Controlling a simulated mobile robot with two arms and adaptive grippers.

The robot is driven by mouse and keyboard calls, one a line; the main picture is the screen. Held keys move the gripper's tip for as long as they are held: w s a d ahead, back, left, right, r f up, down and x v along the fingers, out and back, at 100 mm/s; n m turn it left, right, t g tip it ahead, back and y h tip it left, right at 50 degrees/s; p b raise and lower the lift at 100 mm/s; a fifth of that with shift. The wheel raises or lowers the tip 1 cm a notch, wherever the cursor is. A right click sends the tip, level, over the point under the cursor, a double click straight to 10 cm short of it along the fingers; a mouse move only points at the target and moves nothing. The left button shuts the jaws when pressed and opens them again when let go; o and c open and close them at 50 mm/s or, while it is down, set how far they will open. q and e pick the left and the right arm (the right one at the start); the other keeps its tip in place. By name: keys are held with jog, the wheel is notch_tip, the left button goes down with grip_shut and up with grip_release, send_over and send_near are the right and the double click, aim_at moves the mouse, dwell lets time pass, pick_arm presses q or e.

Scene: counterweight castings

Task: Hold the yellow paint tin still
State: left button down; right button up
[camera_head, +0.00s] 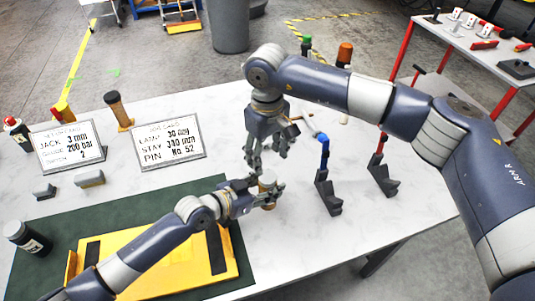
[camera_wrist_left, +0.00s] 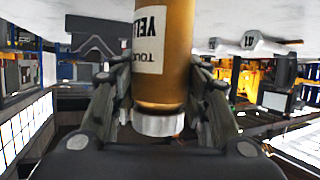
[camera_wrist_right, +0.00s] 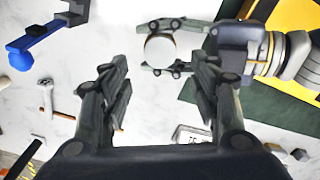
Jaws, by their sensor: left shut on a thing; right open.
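The yellow paint tin (camera_wrist_left: 163,60) is a tan-yellow cylinder with a white label and a white cap; it appears upside down in the left wrist view. My left gripper (camera_head: 266,194) is shut around its side. In the head view the tin (camera_head: 267,179) is partly hidden by the fingers. In the right wrist view its round white top (camera_wrist_right: 160,47) shows between the left fingers. My right gripper (camera_head: 262,150) is open and empty, close to the tin and apart from it. Its spread fingers also show in the right wrist view (camera_wrist_right: 158,85).
Two lettered cards (camera_head: 70,147) (camera_head: 170,144) stand at the back left. A yellow tray (camera_head: 225,262) lies on a green mat (camera_head: 40,262). Dark stands with a blue top (camera_head: 323,145) and a red top (camera_head: 378,158) stand to the right. The table's front right is clear.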

aim_at(268, 176)
notch_tip(268, 176, down, 8)
jog(key=shift+r, duration=0.1)
dwell(0.4)
jog(key=c, duration=1.1)
jog(key=o, duration=1.2)
jog(key=shift+c, duration=0.2)
jog(key=shift+r, duration=2.25)
jog(key=o, duration=0.6)
jog(key=shift+c, duration=0.2)
